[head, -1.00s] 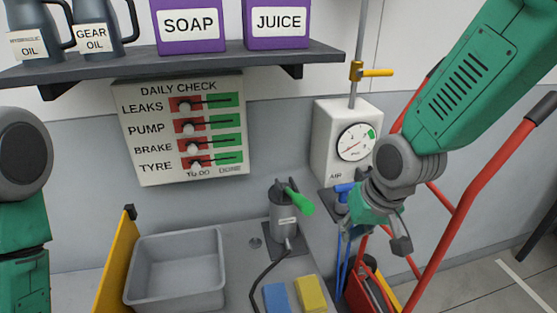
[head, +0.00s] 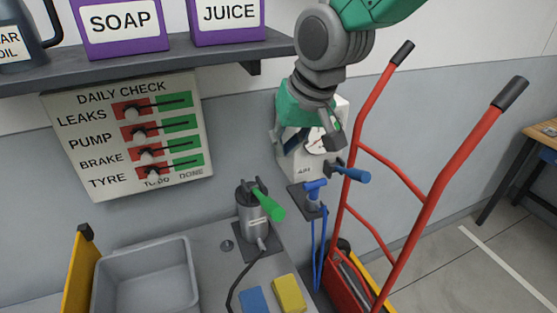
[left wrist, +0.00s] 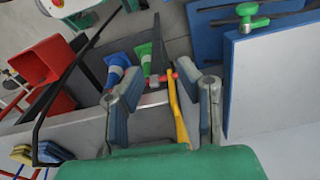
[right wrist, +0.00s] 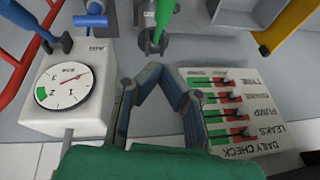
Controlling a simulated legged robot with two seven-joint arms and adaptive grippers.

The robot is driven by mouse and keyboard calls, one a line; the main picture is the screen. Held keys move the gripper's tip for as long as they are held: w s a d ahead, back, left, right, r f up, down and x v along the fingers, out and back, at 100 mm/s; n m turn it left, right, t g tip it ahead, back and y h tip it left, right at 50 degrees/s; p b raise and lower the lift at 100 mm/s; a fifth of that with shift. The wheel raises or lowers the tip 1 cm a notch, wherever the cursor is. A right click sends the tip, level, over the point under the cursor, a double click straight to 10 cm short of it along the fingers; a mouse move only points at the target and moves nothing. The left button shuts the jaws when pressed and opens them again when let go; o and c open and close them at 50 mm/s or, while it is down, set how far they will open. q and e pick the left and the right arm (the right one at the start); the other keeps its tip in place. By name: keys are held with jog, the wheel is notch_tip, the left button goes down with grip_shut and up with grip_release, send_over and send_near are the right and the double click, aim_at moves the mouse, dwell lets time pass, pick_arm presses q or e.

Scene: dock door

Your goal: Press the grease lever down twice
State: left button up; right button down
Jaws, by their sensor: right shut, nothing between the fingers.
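The grease pump is a grey cylinder (head: 251,222) on a dark plate on the bench. Its green grease lever (head: 264,204) slants down toward the front right. In the right wrist view the lever (right wrist: 163,14) shows at the top, beyond my fingers. My right gripper (head: 314,140) is shut and empty, raised above and right of the lever, in front of the air gauge box; it does not touch the lever. In the right wrist view its fingertips (right wrist: 160,72) meet. My left gripper (left wrist: 167,85) is open and empty, outside the head view.
A blue-handled valve (head: 315,190) stands right of the pump, near a red hand truck (head: 440,195). A grey bin (head: 148,275), blue and yellow blocks (head: 289,293) lie in front. The daily check board (head: 130,140) hangs under the shelf (head: 150,65).

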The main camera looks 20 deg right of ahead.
send_over(270, 200)
jog(key=w+d, duration=0.1)
jog(key=d, duration=0.1)
notch_tip(270, 200, down, 8)
jog(key=f, duration=0.1)
jog(key=shift+s+a+f+p, duration=0.5)
jog(key=shift+s+a+f, duration=0.1)
jog(key=shift+f, duration=0.1)
jog(key=shift+s+a+f, duration=0.2)
jog(key=shift+s+f, duration=0.1)
jog(key=shift+f, duration=0.15)
jog(key=shift+d, duration=0.15)
jog(key=shift+d+f, duration=0.1)
